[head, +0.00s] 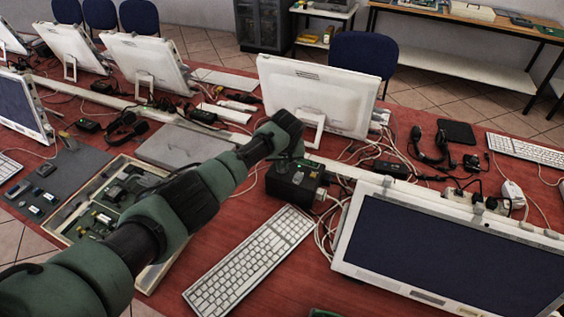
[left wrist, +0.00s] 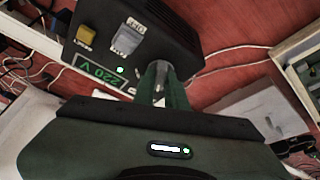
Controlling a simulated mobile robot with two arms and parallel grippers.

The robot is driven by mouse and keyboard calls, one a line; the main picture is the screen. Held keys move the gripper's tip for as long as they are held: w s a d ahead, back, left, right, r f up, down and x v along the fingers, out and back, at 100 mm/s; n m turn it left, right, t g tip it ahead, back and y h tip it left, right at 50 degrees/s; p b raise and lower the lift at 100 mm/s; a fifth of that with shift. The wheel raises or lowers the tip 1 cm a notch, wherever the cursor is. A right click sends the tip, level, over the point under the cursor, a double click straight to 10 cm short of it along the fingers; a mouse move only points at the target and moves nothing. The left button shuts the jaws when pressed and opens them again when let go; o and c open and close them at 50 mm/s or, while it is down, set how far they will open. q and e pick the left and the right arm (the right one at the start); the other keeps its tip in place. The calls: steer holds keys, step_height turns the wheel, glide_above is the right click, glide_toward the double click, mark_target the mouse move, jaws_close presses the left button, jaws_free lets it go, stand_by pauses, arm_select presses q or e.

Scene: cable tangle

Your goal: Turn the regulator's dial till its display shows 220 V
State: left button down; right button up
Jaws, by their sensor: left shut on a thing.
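My left gripper (left wrist: 160,72) is shut at the regulator's face on the dial, which the fingers mostly hide. In the head view my left gripper (head: 291,163) is at the regulator, its fingers largely hidden.
A white keyboard (head: 249,260) and a large monitor (head: 455,250) stand close in front and right. Another monitor (head: 318,95) stands behind the regulator. Loose cables (head: 335,200) run beside it. An open case of parts (head: 72,205) and a closed grey laptop (head: 185,147) lie left.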

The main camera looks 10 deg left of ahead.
arm_select(q)
steer(key=shift+w+d+n+y+b, duration=0.1)
steer(key=shift+n+y+b, duration=0.2)
steer(key=shift+n, duration=0.7)
steer(key=shift+r, duration=0.1)
steer(key=c, duration=1.4)
jaws_free()
steer(key=shift+c, duration=0.2)
steer(key=v, duration=0.7)
steer(key=shift+r, duration=0.35)
steer(key=shift+d+f, duration=0.1)
